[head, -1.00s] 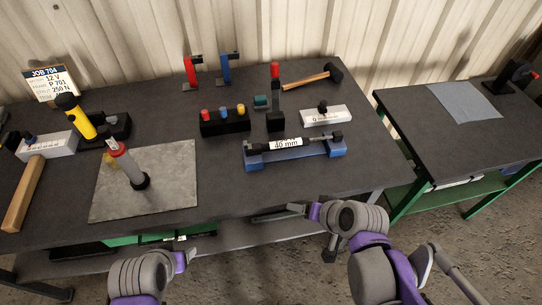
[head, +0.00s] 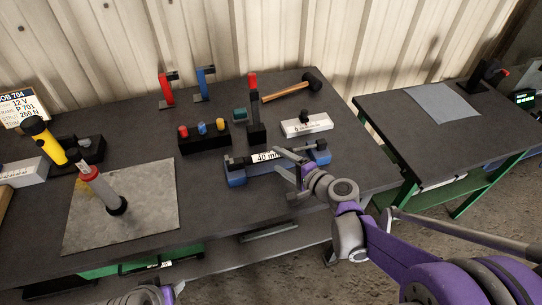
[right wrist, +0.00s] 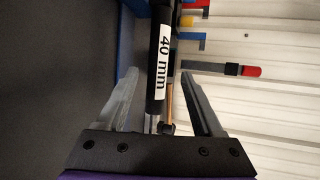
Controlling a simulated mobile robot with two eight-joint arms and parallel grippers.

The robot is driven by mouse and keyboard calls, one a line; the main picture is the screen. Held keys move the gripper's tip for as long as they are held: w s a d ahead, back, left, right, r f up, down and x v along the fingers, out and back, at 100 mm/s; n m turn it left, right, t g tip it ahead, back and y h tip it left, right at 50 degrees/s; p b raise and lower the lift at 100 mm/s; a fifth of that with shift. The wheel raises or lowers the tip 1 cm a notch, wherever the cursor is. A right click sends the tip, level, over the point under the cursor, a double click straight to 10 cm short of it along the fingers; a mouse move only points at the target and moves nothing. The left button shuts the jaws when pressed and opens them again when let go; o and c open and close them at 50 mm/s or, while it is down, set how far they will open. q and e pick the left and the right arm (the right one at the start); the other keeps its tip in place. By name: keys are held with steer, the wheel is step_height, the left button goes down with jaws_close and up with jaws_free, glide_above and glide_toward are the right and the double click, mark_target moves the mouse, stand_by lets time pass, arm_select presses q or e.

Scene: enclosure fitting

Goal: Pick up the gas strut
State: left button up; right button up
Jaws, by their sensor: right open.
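The gas strut (head: 266,157), a black cylinder with a white "40 mm" label, lies across a blue cradle (head: 236,177) near the front of the bench. My right gripper (head: 283,161) is open at the strut's right part, just in front of the cradle. In the right wrist view the strut (right wrist: 163,60) runs between the two open fingers (right wrist: 161,78). I cannot tell whether either finger touches it. My left gripper (head: 168,292) is only partly in view at the bottom edge, and its jaws are not clear.
A white box (head: 306,124) and a black stand with a red top (head: 255,120) are behind the cradle. A black block with coloured knobs (head: 204,140) is to the left. A second table (head: 400,120) stands right.

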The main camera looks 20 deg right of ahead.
mark_target(274, 158)
steer(key=shift+x, duration=2.75)
steer(key=shift+s+f, duration=0.1)
steer(key=shift+f, duration=0.05)
jaws_close()
